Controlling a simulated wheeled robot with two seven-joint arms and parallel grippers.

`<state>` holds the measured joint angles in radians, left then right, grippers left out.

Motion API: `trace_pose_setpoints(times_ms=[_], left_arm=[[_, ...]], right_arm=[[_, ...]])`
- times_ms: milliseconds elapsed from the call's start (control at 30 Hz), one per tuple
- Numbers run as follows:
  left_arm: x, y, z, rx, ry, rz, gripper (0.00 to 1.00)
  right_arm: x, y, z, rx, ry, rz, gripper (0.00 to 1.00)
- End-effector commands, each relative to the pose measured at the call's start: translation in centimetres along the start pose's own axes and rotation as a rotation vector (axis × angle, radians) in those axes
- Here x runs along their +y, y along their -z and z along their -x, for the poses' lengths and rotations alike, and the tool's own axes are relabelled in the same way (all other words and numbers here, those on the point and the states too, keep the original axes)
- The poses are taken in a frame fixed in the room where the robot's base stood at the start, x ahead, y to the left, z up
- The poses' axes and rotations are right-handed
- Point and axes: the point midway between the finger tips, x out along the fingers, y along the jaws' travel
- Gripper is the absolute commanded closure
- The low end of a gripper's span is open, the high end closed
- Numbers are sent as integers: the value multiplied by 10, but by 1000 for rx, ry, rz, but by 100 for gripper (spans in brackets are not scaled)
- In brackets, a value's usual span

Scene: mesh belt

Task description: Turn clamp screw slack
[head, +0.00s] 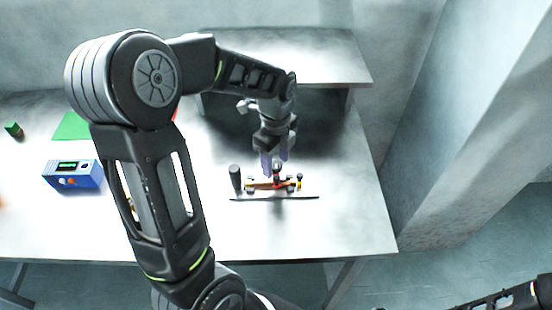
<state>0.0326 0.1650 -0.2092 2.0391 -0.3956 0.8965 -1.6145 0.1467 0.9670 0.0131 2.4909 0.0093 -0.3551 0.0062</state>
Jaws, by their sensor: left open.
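A small clamp assembly (272,184) with an orange part and several small dark and yellow fittings sits on the table at the middle right. A dark upright cylinder (235,177) stands at its left end. My left gripper (273,163) points down over the assembly, its pale purple fingers open around or just above a dark knob on top; I cannot tell whether they touch it. The gripper hides part of the assembly's back. Which fitting is the clamp screw is too small to tell. My right arm shows only at the bottom right corner, its gripper out of view.
A thin dark-edged strip (300,197) lies at the assembly's front. A blue box with a green display (72,174), a green mat (72,127) and a small green-brown block (14,130) are at the left. A raised shelf (320,62) stands behind. The table's right side (350,180) is clear.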

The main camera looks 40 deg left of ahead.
Motion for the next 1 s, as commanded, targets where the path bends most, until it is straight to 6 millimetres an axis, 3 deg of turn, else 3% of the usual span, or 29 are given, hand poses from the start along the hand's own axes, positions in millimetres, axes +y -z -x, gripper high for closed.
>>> trace_pose_setpoints(times_ms=[267, 867, 1000], left_arm=[[0, 0, -1, 0, 1, 0, 50], [0, 0, -1, 0, 1, 0, 99], [0, 0, -1, 0, 1, 0, 100]], right_arm=[[0, 0, 0, 0, 0, 0, 64], [0, 0, 0, 0, 0, 0, 64], [0, 0, 0, 0, 0, 0, 64]])
